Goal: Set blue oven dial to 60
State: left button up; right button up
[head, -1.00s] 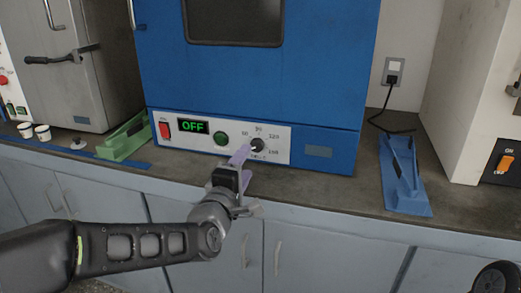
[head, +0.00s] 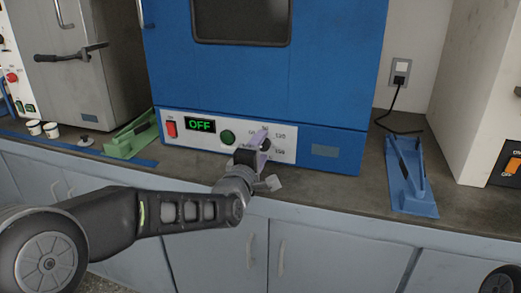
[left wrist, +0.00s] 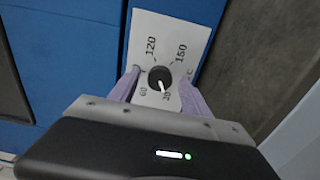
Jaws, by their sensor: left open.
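The blue oven (head: 330,75) has a white control panel with a green "OFF" display (head: 200,125). Its black dial shows in the left wrist view (left wrist: 158,75), with its white pointer toward the lower label, which looks like 30. The labels 60, 120 and 150 also show around it. My left gripper (head: 264,141) is open in front of the dial. In the left wrist view its purple fingers stand on either side of the dial, with gaps between. In the head view the gripper partly hides the dial. My right gripper is out of view.
A red switch (head: 171,129) and a green button (head: 227,137) sit left of the dial. A green stand (head: 131,138) and a blue stand (head: 411,180) are on the counter (head: 330,187). A black cord (head: 385,116) runs from a wall outlet.

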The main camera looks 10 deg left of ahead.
pick_arm(q)
grip_shut()
dwell(0.7)
